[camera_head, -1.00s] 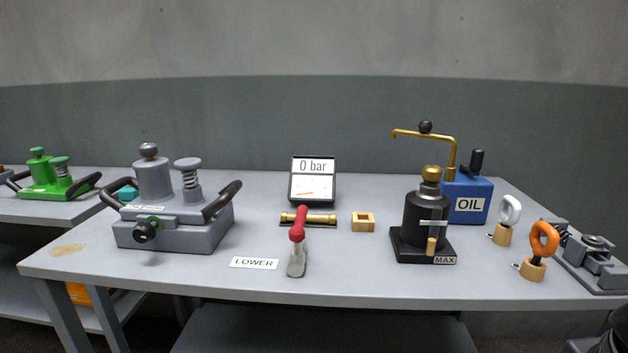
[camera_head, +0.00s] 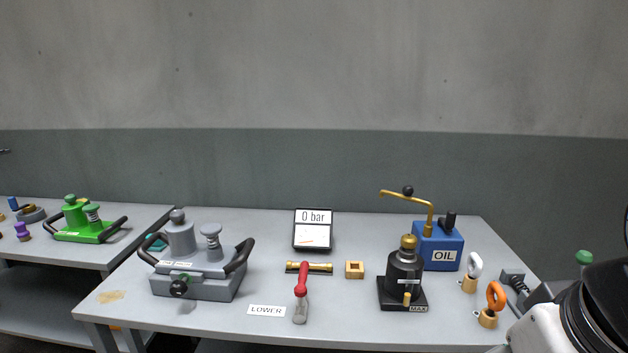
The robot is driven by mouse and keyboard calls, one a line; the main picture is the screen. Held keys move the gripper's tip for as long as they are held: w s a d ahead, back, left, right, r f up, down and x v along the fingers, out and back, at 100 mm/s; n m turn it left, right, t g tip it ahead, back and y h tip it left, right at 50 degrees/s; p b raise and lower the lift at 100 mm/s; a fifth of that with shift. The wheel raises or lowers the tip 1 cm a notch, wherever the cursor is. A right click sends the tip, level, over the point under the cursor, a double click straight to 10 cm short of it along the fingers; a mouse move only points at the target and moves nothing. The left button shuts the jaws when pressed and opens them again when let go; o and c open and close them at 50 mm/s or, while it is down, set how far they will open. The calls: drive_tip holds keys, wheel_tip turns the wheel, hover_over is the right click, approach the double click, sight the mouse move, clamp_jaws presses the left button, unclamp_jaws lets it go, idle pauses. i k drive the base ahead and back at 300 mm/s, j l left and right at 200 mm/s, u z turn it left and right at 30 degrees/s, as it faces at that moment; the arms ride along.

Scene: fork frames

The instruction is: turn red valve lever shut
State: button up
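The red valve lever (camera_head: 302,281) stands near the front middle of the grey table. Its red handle runs from a brass pipe fitting (camera_head: 315,267) behind it toward a grey end (camera_head: 300,309) at the front. A white label reading LOWER (camera_head: 266,311) lies just left of it. My gripper is not in view. A white and black part of my arm shows at the lower right, well apart from the lever.
A gauge reading 0 bar (camera_head: 313,229) stands behind the lever. A grey device with handles (camera_head: 195,285) is at left. A black jack marked MAX (camera_head: 404,278), a blue OIL box (camera_head: 438,247) and orange and white rings (camera_head: 495,296) are at right.

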sight(300, 289)
drive_tip(key=i+j, duration=0.2)
drive_tip(key=i, duration=0.25)
drive_tip(key=i+j+z, duration=0.1)
drive_tip(key=i, duration=0.4)
